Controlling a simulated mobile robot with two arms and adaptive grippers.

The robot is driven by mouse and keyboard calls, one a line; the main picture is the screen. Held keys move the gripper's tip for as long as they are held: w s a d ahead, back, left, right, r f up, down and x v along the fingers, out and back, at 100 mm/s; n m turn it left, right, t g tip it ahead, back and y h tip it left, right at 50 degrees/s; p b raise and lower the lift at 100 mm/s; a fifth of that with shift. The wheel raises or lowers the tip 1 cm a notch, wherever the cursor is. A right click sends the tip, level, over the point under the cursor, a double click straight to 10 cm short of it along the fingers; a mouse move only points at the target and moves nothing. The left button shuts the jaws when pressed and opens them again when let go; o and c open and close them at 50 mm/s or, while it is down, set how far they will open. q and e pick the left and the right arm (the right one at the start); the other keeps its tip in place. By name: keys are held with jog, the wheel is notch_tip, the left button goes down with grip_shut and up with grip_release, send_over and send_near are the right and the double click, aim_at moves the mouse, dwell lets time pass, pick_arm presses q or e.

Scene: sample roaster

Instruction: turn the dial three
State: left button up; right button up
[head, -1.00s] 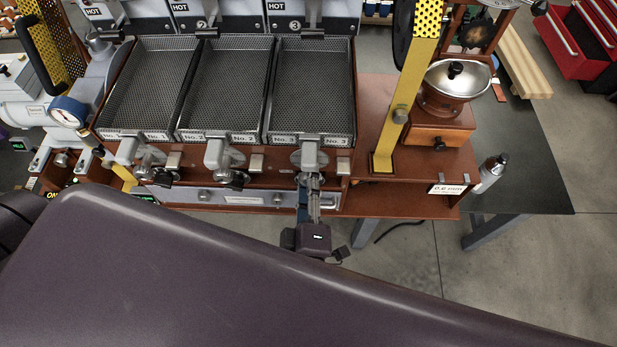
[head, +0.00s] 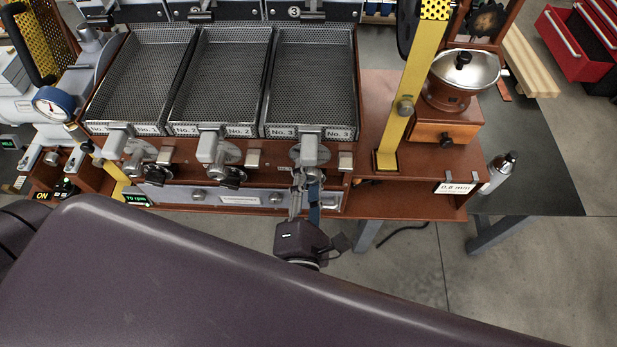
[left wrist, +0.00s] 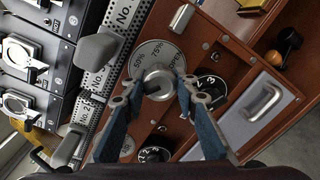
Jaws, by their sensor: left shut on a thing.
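A round plate marked 50%, 75% and OPEN (left wrist: 146,51) shows in the left wrist view, with a grey metal knob (left wrist: 157,82) at its middle. My left gripper (left wrist: 159,92) has one finger on each side of this knob and is shut on it. In the head view my left gripper (head: 298,186) reaches up to the panel below the tray labelled No. 3 (head: 312,85). There the grey tray handle and my fingers hide most of the knob. A black numbered dial (left wrist: 212,84) sits beside the plate in the left wrist view. My right gripper is not in view.
Trays No. 2 (head: 222,80) and No. 1 (head: 140,80) stand left of No. 3, with similar controls below. A yellow post (head: 402,110) and a grinder (head: 447,100) stand to the right.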

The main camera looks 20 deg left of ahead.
pick_arm(q)
jog(key=n+b, duration=0.3)
jog(key=n, duration=0.1)
jog(key=shift+f+h+b, duration=0.3)
jog(key=shift+f+b, duration=0.05)
jog(key=shift+f, duration=0.05)
jog(key=n+b, duration=0.3)
jog(key=n, duration=0.1)
jog(key=shift+d+n+t+b, duration=0.15)
jog(key=shift+n+t+b, duration=0.15)
jog(key=shift+n+b, duration=1.5)
jog(key=o, duration=1.2)
jog(key=shift+r, duration=0.2)
jog(key=shift+c, duration=0.2)
jog(key=shift+s, duration=0.1)
